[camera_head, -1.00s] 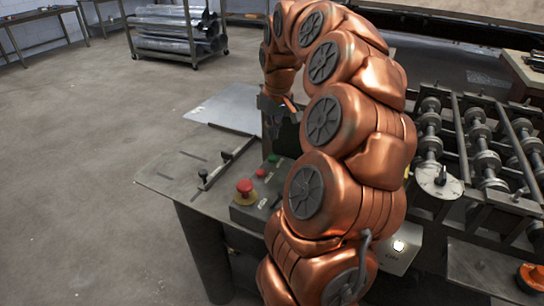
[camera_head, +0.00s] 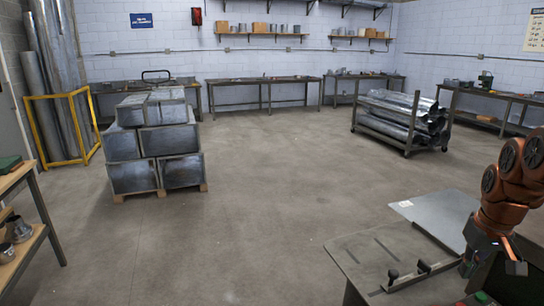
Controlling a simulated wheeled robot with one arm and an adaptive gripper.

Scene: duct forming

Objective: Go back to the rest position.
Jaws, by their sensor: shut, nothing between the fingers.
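My copper-coloured arm (camera_head: 505,185) shows at the right edge of the head view, bent, with its upper part cut off by the frame. My gripper (camera_head: 492,263) is the dark part at its lower end. It hangs over the right end of the grey machine table (camera_head: 365,262). It is shut and holds nothing that I can see. A flat metal sheet (camera_head: 440,215) lies at the table's back edge, to the left of my arm. The lower right of the machine is cut off by the frame.
The concrete floor (camera_head: 265,180) in the middle is wide and clear. Stacked metal ducts (camera_head: 155,145) stand on a pallet at left. A cart (camera_head: 405,120) with metal pieces stands at back right. A shelf (camera_head: 30,220) is at the left edge. Benches line the wall.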

